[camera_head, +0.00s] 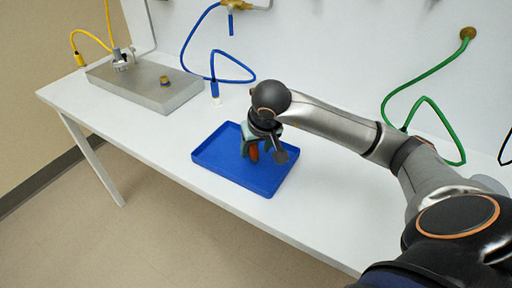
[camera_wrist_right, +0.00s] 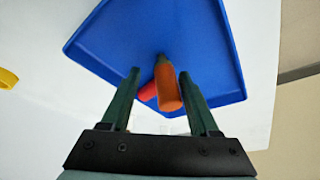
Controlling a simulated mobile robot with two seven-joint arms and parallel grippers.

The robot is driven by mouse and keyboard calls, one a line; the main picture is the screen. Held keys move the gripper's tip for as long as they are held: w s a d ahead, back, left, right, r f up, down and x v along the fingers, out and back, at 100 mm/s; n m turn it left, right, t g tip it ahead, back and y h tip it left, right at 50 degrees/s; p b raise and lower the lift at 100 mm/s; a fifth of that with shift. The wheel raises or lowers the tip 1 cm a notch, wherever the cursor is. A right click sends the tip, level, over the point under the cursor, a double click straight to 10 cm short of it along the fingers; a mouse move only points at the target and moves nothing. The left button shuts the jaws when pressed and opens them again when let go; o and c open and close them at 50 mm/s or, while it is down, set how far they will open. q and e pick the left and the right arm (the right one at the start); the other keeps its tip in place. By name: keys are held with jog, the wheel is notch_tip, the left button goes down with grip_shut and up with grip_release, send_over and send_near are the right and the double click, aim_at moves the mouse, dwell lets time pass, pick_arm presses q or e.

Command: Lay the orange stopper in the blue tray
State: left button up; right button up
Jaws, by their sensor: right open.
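The blue tray (camera_head: 213,160) lies flat on the white bench; it fills the upper middle of the right wrist view (camera_wrist_right: 205,50). The orange stopper (camera_wrist_right: 166,86) is over the tray's floor, between the fingers of my right gripper (camera_wrist_right: 160,75). A gap shows between it and each finger, so the gripper is open. I cannot tell for certain whether the stopper rests on the tray floor. In the head view my right gripper (camera_head: 262,156) points down low over the tray and partly hides the orange stopper (camera_head: 253,153). My left gripper is not in view.
A red object (camera_wrist_right: 148,92) lies close beside the stopper, partly behind it. A grey metal plate (camera_head: 148,88) with fittings stands at the bench's far left. A blue hose (camera_head: 234,80) hangs behind the tray and a green hose (camera_head: 430,72) at right. Bench left of the tray is clear.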

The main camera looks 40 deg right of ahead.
jog(key=shift+r, duration=0.2)
jog(key=p+v, duration=0.1)
jog(key=v, duration=1.1)
